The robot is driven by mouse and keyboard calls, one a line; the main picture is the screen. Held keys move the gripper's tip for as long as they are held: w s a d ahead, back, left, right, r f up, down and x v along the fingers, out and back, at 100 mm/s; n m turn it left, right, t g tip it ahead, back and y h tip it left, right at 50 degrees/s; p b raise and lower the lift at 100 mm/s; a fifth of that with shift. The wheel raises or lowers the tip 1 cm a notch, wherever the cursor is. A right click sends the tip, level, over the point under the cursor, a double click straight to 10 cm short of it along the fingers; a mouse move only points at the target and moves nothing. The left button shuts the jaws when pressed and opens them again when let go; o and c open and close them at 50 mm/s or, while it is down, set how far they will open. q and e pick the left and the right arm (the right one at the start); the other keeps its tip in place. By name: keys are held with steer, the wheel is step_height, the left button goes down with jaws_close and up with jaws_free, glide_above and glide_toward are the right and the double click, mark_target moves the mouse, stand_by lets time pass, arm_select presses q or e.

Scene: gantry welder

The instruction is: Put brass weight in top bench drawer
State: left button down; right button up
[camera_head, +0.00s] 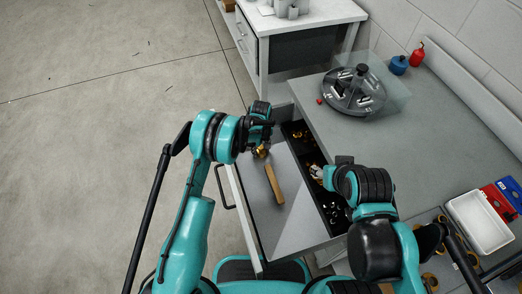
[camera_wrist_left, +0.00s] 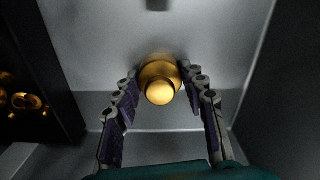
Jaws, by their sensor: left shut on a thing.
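The brass weight (camera_wrist_left: 159,82) is round and golden, with a knob facing the left wrist camera. My left gripper (camera_wrist_left: 160,88) is shut on it, one finger on each side. In the head view the weight (camera_head: 261,151) shows just below the left gripper (camera_head: 264,143), over the far part of the open bench drawer (camera_head: 287,223). The drawer has a pale grey floor. I cannot tell whether the weight touches the floor. My right gripper (camera_head: 322,173) is over the drawer's right side, partly hidden by its arm; its fingers are unclear.
A wooden block (camera_head: 274,184) lies in the drawer. A black divided tray (camera_head: 299,138) beside it holds small brass and metal pieces. On the bench stand a round grey carousel (camera_head: 353,99), a blue container (camera_head: 399,65), a red one (camera_head: 417,55) and a white bin (camera_head: 481,223).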

arm_select(q)
steer(key=shift+r, duration=0.1)
steer(key=shift+f, duration=0.2)
steer(key=c, duration=0.9)
jaws_free()
steer(key=shift+r, duration=0.1)
